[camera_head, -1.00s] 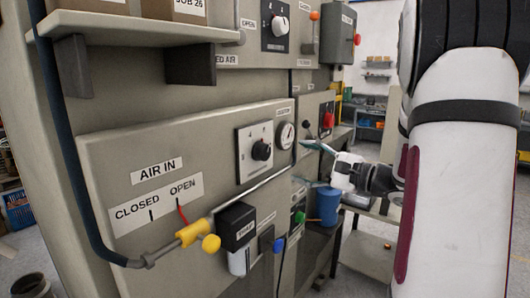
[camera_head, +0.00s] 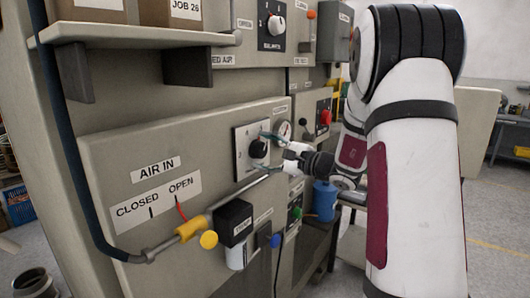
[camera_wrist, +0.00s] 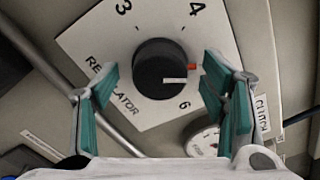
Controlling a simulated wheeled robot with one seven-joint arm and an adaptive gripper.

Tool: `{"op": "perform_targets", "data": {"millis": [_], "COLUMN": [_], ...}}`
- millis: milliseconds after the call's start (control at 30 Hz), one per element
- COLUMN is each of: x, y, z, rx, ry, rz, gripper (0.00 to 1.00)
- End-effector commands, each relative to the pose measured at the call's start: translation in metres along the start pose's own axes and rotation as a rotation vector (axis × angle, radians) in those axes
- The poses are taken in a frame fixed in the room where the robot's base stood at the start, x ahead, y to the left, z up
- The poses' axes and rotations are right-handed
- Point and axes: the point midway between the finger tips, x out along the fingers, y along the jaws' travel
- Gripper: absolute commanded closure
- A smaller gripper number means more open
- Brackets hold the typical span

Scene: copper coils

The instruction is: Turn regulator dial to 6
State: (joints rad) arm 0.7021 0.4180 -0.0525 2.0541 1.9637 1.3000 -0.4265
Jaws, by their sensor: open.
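The regulator dial (camera_wrist: 160,68) is a round black knob on a white square plate (camera_wrist: 82,40) marked REGULATOR. The numbers 3, 4 and 6 are readable in the wrist view. A white line on the knob and an orange mark at its edge point right, between 4 and 6. The dial also shows in the head view (camera_head: 258,148). My gripper (camera_wrist: 160,80) is open, with one teal-padded finger on each side of the knob. Gaps show between the pads and the knob. In the head view my gripper (camera_head: 268,152) is at the plate's right side.
A round gauge (camera_head: 284,131) sits right of the dial plate and shows partly under my right finger in the wrist view. A metal pipe (camera_head: 235,193) with a yellow valve handle (camera_head: 191,230) runs below the dial. A shelf (camera_head: 130,33) juts out above left.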

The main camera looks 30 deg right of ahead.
Motion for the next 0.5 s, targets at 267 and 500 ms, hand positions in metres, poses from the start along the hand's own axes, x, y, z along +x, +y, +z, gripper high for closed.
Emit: {"op": "perform_targets", "data": {"millis": [267,500], "x": [-0.0002,-0.0001], "y": [0.0002,0.0001], "z": [0.0001,0.0001], "rx": [0.0,0.009], "ry": [0.0,0.0], "rz": [0.0,0.0], "gripper": [0.83,0.83]}}
